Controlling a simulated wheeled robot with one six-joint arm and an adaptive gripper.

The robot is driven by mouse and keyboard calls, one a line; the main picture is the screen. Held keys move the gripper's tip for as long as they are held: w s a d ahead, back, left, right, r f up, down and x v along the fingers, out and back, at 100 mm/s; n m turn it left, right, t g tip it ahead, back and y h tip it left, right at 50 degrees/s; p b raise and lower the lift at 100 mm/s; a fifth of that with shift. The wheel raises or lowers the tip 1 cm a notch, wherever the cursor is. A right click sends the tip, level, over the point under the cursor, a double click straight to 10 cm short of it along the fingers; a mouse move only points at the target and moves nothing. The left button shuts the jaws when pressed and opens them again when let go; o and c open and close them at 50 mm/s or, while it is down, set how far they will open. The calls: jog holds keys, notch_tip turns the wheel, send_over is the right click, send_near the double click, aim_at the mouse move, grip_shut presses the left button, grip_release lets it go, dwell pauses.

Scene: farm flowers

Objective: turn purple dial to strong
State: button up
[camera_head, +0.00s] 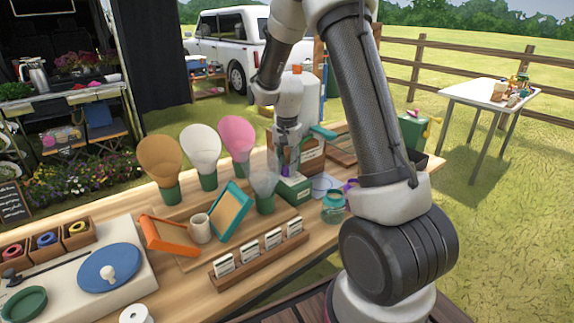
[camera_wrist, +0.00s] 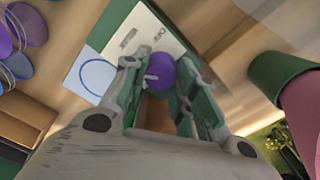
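The purple dial (camera_wrist: 161,72) is round with a white pointer towards the left in the wrist view. It sits at a cream panel (camera_wrist: 138,32) with small dark markings, on a green box; I cannot read the markings. In the head view a bit of the dial (camera_head: 286,170) shows above the green box (camera_head: 293,189) on the wooden table. My gripper (camera_head: 286,158) points down over the box. In the wrist view the fingers of my gripper (camera_wrist: 160,66) are apart, one on each side of the dial. I cannot tell whether either touches it.
A pale card with a blue ring (camera_wrist: 97,76) lies beside the box. Purple discs (camera_wrist: 30,25) lie farther left. A green-based pink paddle-shaped thing (camera_head: 237,137) and a teal jar (camera_head: 333,207) stand close by. A wooden label rack (camera_head: 258,248) lies in front.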

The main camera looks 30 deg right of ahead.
aim_at(287, 167)
jog(key=c, duration=0.3)
jog(key=n, duration=0.5)
jog(key=o, duration=1)
jog(key=shift+o, duration=0.2)
notch_tip(287, 167, up, 12)
